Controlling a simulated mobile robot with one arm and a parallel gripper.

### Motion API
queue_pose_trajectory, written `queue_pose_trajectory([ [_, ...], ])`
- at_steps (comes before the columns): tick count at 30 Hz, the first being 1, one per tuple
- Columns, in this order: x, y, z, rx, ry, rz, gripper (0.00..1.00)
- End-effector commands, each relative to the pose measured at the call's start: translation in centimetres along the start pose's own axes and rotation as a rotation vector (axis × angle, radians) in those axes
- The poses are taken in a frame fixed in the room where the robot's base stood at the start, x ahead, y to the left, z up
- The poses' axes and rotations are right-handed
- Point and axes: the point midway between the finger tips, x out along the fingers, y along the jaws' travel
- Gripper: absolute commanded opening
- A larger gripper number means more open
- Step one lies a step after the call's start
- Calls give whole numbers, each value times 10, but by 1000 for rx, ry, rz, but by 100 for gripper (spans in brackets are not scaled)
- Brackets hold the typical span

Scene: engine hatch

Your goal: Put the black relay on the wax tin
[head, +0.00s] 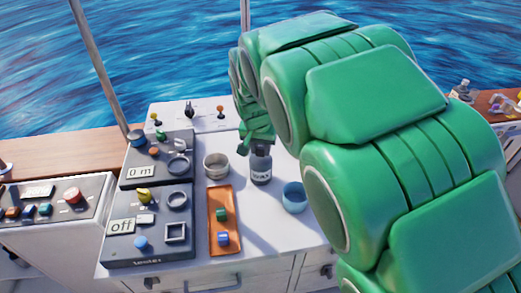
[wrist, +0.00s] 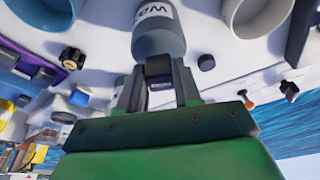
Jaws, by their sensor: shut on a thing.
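The wax tin (head: 261,171), a dark grey tin with a white label, stands upright on the white hatch top. It also shows in the wrist view (wrist: 159,38), right beyond my fingertips. My gripper (wrist: 159,78) is shut on the black relay (wrist: 158,67), a small dark block between the two fingers. In the head view my gripper (head: 260,146) points down just over the tin's top, and the relay is hard to make out there. The relay overlaps the tin's top end in the wrist view; I cannot tell whether they touch.
A metal cup (head: 216,166) stands left of the tin and a blue cup (head: 294,198) to its right. An orange tray (head: 223,243) in front holds a green and a blue block. Control panels (head: 150,225) with knobs fill the left. My green arm covers the right side.

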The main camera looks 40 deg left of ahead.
Motion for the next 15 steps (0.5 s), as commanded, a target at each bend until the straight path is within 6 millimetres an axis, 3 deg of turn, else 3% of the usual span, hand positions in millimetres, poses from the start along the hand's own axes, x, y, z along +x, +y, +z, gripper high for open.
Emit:
queue_pose_trajectory([
  [3,12,0,4,-1,1,0,3],
  [15,16,0,4,0,2,0,3],
])
